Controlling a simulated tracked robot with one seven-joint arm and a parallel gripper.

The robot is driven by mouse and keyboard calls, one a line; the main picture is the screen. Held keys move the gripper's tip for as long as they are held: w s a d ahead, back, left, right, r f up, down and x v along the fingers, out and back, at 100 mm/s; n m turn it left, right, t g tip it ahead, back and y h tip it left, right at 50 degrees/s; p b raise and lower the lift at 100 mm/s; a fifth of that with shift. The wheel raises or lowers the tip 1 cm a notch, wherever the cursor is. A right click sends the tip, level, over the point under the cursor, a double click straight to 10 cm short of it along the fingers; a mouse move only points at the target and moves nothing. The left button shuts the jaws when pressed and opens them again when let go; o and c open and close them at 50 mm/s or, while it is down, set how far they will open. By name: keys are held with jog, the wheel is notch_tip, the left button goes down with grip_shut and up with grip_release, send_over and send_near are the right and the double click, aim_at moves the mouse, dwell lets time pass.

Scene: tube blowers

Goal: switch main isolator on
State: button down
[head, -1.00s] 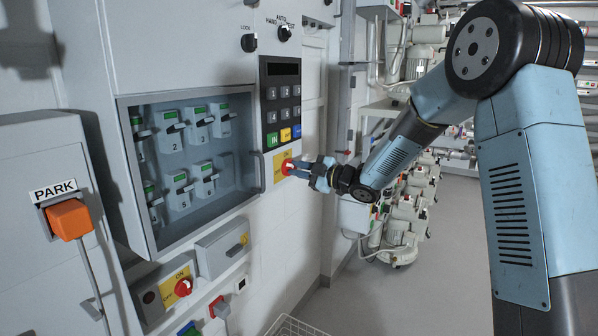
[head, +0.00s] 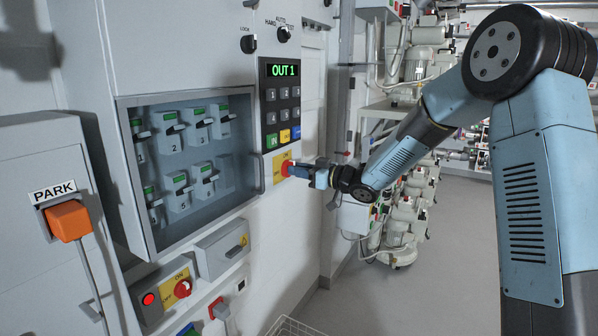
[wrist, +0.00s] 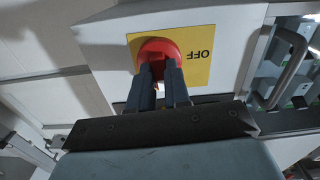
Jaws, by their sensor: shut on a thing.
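The main isolator is a red rotary knob (head: 287,169) on a yellow plate (head: 278,168), below the keypad on the grey cabinet. In the wrist view the red knob (wrist: 158,50) sits on the yellow plate (wrist: 199,66), where the word OFF reads upside down. My gripper (head: 296,170) reaches the knob from the right. In the wrist view its two dark fingers (wrist: 163,80) are shut on the knob, hiding part of it. The display (head: 284,71) above the keypad is lit and reads OUT 1 in green.
A glazed case (head: 190,160) with several numbered units is left of the knob. Below it are a second red knob (head: 183,289) and a lit red lamp (head: 149,299). An orange PARK block (head: 69,220) is at far left. Pumps (head: 402,230) stand behind my arm.

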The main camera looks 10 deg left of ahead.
jog(key=shift+f+m, duration=0.2)
jog(key=shift+m, duration=0.3)
jog(key=c, duration=1.1)
grip_release()
jog(key=shift+r, duration=0.15)
jog(key=v, duration=1.4)
jog(key=shift+w, duration=0.1)
